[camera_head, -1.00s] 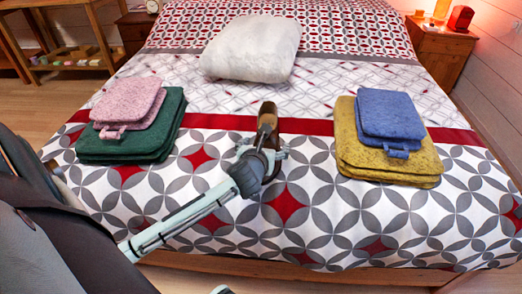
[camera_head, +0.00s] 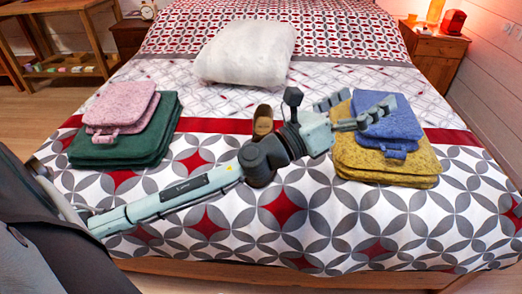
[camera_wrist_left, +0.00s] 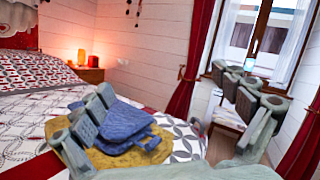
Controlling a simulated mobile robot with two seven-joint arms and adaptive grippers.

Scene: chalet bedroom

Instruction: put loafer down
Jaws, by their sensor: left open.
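The brown loafer (camera_head: 262,121) is on the bed, on the red stripe near the middle in the head view. My left arm crosses in front of it and hides its near part. My left gripper (camera_head: 358,111) is to the right of the loafer, apart from it. Its fingers are spread and empty, in front of or above the blue and yellow towels in the picture. In the left wrist view the two fingers of the left gripper (camera_wrist_left: 176,108) are wide apart with no loafer between them. My right gripper is not in view.
A folded blue towel (camera_head: 388,134) lies on a yellow towel (camera_head: 385,172) at right. A pink towel (camera_head: 121,105) lies on a green towel (camera_head: 160,137) at left. A white pillow (camera_head: 247,53) is behind. The patterned bedspread (camera_head: 330,235) is clear in front.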

